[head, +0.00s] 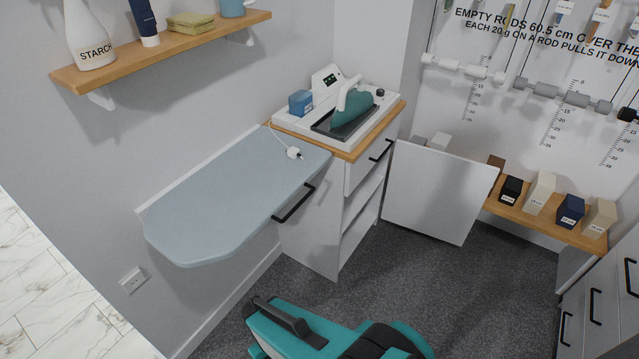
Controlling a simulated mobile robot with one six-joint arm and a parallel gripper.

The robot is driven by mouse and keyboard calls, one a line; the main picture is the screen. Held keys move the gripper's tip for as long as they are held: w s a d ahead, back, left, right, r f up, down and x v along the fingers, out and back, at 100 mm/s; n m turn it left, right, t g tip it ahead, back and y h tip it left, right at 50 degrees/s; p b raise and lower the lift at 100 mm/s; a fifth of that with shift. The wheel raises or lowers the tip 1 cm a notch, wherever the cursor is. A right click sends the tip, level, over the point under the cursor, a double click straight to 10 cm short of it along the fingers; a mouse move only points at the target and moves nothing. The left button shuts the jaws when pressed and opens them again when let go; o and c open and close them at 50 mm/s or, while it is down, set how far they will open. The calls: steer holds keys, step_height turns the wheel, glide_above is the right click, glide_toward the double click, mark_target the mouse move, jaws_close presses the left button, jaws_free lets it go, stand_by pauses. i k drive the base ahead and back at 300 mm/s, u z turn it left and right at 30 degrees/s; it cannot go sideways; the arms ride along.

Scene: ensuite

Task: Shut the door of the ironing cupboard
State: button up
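The ironing cupboard (316,228) stands against the wall in the middle of the head view, with a wooden top and a drawer (368,158) with a black handle. Below the drawer its shelves are open to view. A plain white panel (438,192), which looks like its door, stands swung out to the right of the open shelves. No handle shows on the side of the panel facing me. Teal and dark parts of my arm (310,335) show at the bottom edge, apart from the cupboard and the panel. I make out no gripper fingertips.
A blue-grey ironing board (225,195) juts from the wall left of the cupboard, a black bar handle (293,203) by its edge. A teal iron (352,106) stands on top. A low wooden shelf (540,222) with small boxes lies behind the panel. Grey carpet before it is clear.

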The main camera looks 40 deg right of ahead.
mark_target(441, 194)
steer(key=z, duration=0.5)
steer(key=k, duration=0.1)
steer(key=u, duration=2.1)
steer(key=k, duration=1.6)
steer(key=u, duration=0.95)
steer(key=k, duration=0.15)
steer(key=z, duration=2.4)
